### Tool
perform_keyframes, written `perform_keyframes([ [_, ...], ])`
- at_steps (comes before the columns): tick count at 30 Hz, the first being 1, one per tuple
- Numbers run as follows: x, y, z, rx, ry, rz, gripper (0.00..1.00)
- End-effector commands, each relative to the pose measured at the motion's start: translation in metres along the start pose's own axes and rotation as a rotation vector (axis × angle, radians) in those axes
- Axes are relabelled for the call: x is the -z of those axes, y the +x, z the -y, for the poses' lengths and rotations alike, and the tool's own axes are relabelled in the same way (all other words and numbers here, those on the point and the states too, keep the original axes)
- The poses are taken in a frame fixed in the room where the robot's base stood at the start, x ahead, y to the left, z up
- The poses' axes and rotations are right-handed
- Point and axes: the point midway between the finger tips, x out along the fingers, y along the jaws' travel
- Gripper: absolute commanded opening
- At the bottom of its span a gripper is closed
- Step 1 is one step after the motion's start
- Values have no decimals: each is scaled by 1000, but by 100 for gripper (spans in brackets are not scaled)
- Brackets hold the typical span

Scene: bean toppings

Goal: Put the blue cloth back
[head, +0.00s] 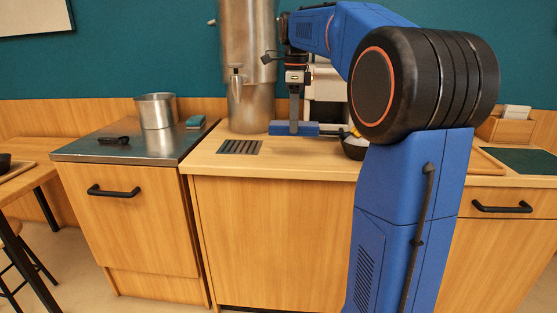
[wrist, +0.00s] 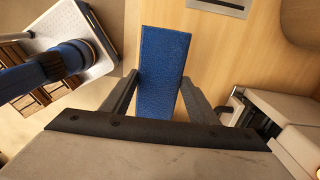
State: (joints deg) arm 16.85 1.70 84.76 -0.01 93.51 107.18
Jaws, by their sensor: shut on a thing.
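The blue cloth (head: 308,129) is a flat, folded strip at the back of the wooden counter, in front of a white machine. My gripper (head: 294,124) points down and is shut on it. In the wrist view the blue cloth (wrist: 164,60) lies between the two dark fingers of my gripper (wrist: 160,88), one at each long side. I cannot tell whether the cloth touches the counter or is just above it.
A tall steel urn (head: 248,105) stands left of my gripper, with a drain grate (head: 240,147) in front. A black bowl (head: 355,150) is to the right, partly behind my arm. The left counter holds a steel pot (head: 156,111) and a small teal folded thing (head: 195,121).

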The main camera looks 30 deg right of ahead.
Motion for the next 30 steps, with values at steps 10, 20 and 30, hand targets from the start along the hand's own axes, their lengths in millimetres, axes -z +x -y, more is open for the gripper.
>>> perform_keyframes([
  [10,0,49,-1,-1,0,0,33],
  [20,0,77,-1,-2,0,-1,33],
  [30,0,96,0,0,0,0,33],
])
